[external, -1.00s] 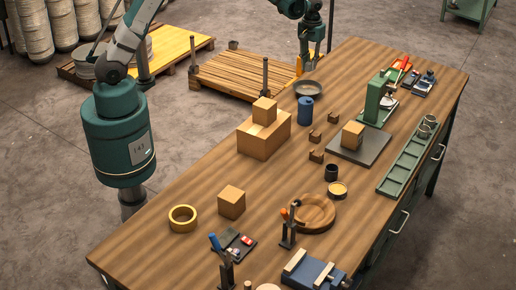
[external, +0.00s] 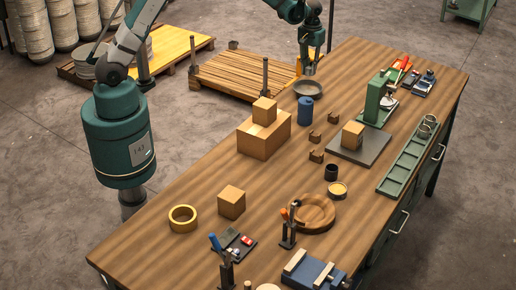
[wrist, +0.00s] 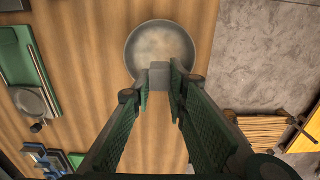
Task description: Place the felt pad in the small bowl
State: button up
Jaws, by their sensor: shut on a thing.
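My gripper (wrist: 160,78) is shut on a small grey block-like piece, the felt pad (wrist: 160,72), held between its fingertips in the wrist view. A round, shallow grey bowl (wrist: 160,42) lies beyond the fingertips, and the pad overlaps its near part in that view. In the external view the bowl (external: 308,93) sits near the table's far left edge, with my gripper (external: 309,73) just above it. The pad is too small to make out there. The exact height of the pad over the bowl cannot be told.
Cardboard boxes (external: 264,136) are nearer the camera. A green press (external: 379,102) stands to the right. The table's edge and a wooden pallet (external: 235,78) lie left of the bowl.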

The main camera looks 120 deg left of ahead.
aim_at(304, 96)
jog(key=shift+f+b, duration=1.05)
jog(key=shift+f, duration=3.2)
jog(key=o, duration=0.9)
jog(key=shift+c, duration=0.2)
jog(key=shift+r+p, duration=0.8)
jog(key=shift+r, duration=2.7)
